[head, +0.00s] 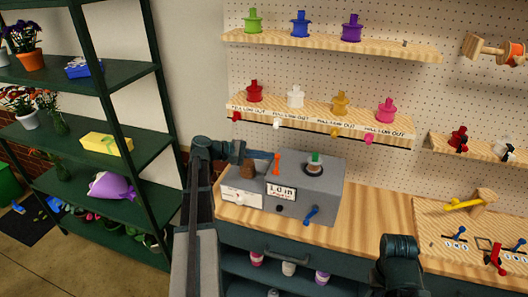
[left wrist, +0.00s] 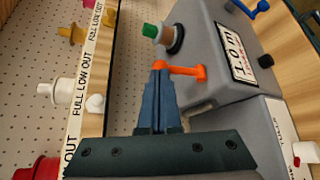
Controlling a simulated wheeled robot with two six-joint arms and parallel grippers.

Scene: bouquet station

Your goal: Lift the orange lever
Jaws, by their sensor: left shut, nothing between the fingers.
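The orange lever (head: 277,163) stands on the grey machine (head: 325,190) on the wooden counter. In the left wrist view the orange lever (left wrist: 186,70) runs sideways from the machine's side to my fingertips. My left gripper (head: 268,155) is shut with nothing between its fingers. Its tips (left wrist: 160,72) are at the lever's free end, touching or very close; I cannot tell which. My right gripper does not show; only part of my right arm is at the lower right of the head view.
The machine also bears a green-topped knob (head: 315,158), a blue lever (head: 311,214) and a label (head: 281,192). A shelf with coloured spools (head: 320,112) is on the pegboard behind. A dark green rack (head: 105,145) stands at left. Bare counter (head: 375,215) lies right of the machine.

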